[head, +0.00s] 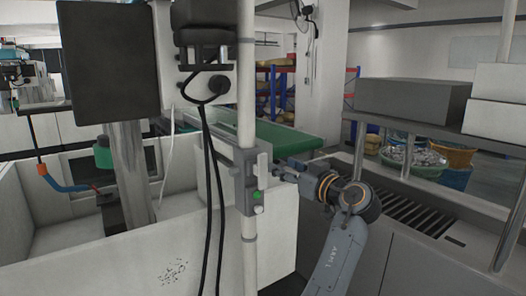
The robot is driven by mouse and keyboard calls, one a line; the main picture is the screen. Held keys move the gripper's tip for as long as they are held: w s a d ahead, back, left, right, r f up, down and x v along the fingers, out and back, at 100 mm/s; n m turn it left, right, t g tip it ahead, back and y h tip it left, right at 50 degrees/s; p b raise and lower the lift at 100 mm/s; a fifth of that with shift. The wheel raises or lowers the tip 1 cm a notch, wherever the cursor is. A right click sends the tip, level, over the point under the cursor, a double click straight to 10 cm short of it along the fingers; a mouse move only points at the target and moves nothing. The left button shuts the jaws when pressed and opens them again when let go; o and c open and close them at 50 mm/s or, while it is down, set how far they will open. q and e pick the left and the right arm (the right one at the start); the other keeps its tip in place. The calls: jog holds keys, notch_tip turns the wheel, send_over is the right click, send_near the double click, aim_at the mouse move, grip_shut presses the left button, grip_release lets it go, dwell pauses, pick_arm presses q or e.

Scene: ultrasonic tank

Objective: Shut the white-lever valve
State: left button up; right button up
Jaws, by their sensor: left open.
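My left gripper (284,172) is right of the picture's middle, its arm rising from the bottom edge. It is open, with its fingertips pointing left toward a grey control box (246,182) on a white upright pole (248,265). The box has a green button (258,195) and a pale upright part (262,166) near the fingertips. I cannot tell whether the fingers touch it. I cannot clearly make out a white-lever valve. A blue hose with an orange end (62,187) is inside the white tank (50,283) at left. My right gripper is not in view.
A dark panel (108,60) stands at upper left. A green conveyor (290,138) runs behind my gripper. A metal counter with a slotted grate (405,207) and grey box (412,98) fills the right.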

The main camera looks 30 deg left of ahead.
aim_at(264, 156)
pick_arm(q)
jog(key=p+x, duration=0.4)
jog(key=x, duration=0.5)
jog(key=shift+w+a+r, duration=0.15)
jog(key=shift+a, duration=0.2)
jog(key=shift+w+a+p, duration=0.2)
jog(key=shift+a+p, duration=0.1)
jog(key=shift+a, duration=0.1)
grip_shut()
